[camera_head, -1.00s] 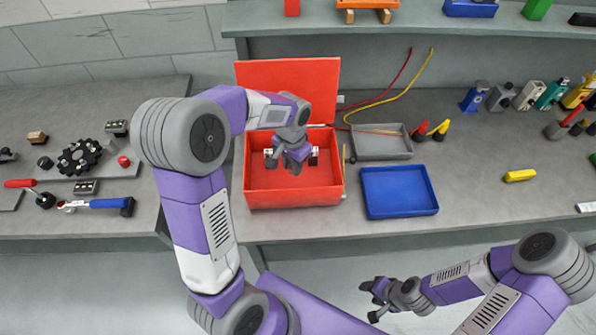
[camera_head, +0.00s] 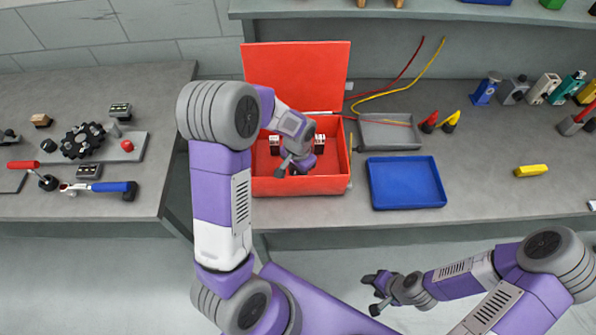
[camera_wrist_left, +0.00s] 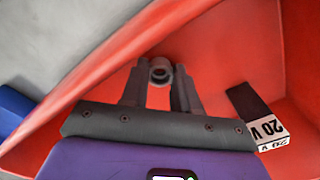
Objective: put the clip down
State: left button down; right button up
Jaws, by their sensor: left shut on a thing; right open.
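The left gripper (camera_head: 286,168) is over the open red box (camera_head: 300,187), pointing down toward its floor. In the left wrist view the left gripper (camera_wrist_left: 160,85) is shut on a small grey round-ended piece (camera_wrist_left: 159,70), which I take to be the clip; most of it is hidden. Red box walls (camera_wrist_left: 225,50) surround the fingers, and I cannot tell whether the piece touches the floor. My right gripper (camera_head: 372,292) is open and empty in front of the bench.
Black-and-white blocks stand in the box, one at left (camera_head: 275,145) and one at right (camera_head: 320,143); a "20 V" block (camera_wrist_left: 262,120) is near the left gripper. A blue tray (camera_head: 406,183) and a grey tray (camera_head: 389,133) stand to the right. Cables (camera_head: 415,75) run behind.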

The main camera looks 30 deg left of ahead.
pick_arm(q)
jog(key=shift+f, duration=0.2)
jog(key=c, duration=0.8)
grip_release()
jog(key=shift+c, duration=0.2)
jog(key=shift+r, duration=0.15)
jog(key=shift+r, duration=0.4)
notch_tip(320, 180, up, 11)
jog(key=p, duration=0.2)
jog(key=shift+r, duration=0.2)
